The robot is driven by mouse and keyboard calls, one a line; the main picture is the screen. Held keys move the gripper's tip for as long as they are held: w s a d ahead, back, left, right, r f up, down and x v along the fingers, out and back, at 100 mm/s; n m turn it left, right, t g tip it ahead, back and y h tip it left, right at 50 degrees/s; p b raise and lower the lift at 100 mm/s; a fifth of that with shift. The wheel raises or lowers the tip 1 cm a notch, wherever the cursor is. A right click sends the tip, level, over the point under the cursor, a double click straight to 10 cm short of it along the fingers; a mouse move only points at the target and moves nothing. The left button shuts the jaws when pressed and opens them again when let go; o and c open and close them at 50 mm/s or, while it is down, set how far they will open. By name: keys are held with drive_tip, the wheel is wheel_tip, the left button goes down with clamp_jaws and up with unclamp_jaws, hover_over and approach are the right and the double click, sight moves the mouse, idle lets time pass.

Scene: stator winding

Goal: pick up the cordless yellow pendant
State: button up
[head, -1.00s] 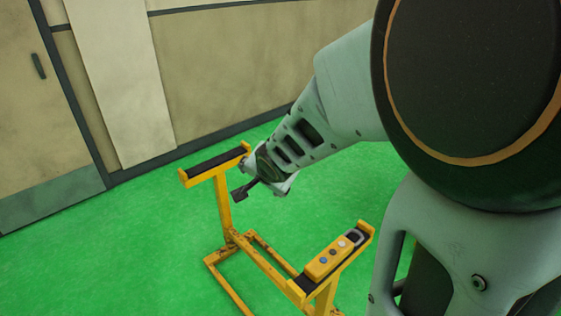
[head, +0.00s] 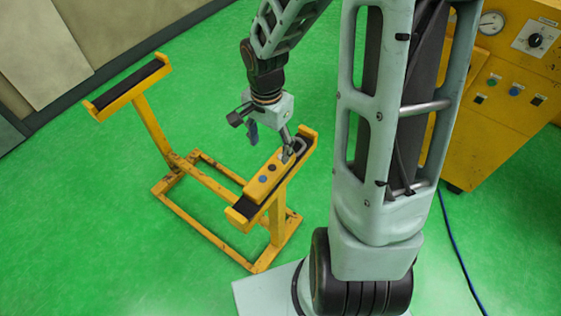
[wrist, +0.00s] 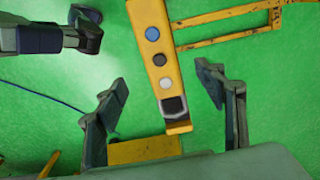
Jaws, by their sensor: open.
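The yellow pendant (head: 259,187) lies on the black-padded right-hand bar of a yellow stand, with round buttons and a metal loop at its far end. No cord shows on it. In the wrist view the pendant (wrist: 147,35) shows blue, dark and white buttons, and its loop end lies between my fingers. My gripper (head: 270,141) is open above the far end of the pendant, partly hiding it. In the wrist view my gripper (wrist: 160,78) has a finger on each side of the pendant, with green floor visible in both gaps, apart from it.
The yellow stand (head: 146,128) has a second padded bar at the left, empty. A yellow control cabinet (head: 505,105) with a gauge and knobs stands at the right. A blue cable (head: 455,245) runs over the green floor. Open floor lies left of the stand.

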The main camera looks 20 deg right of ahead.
drive_tip(key=b, duration=0.1)
hover_over(272, 168)
drive_tip(key=f, duration=0.5)
drive_tip(key=shift+s+a+f, duration=0.15)
drive_tip(key=shift+s+a, duration=0.05)
drive_tip(key=shift+w+d+f+b, duration=0.1)
drive_tip(key=shift+f+b, duration=0.15)
drive_tip(key=shift+f, duration=1.2)
drive_tip(key=shift+w+d+f+b, duration=0.1)
drive_tip(key=shift+f+b, duration=0.15)
drive_tip(key=shift+f, duration=1.15)
drive_tip(key=shift+c, duration=0.2)
drive_tip(key=c, duration=1.6)
drive_tip(key=shift+r, duration=0.1)
drive_tip(key=shift+c, duration=0.2)
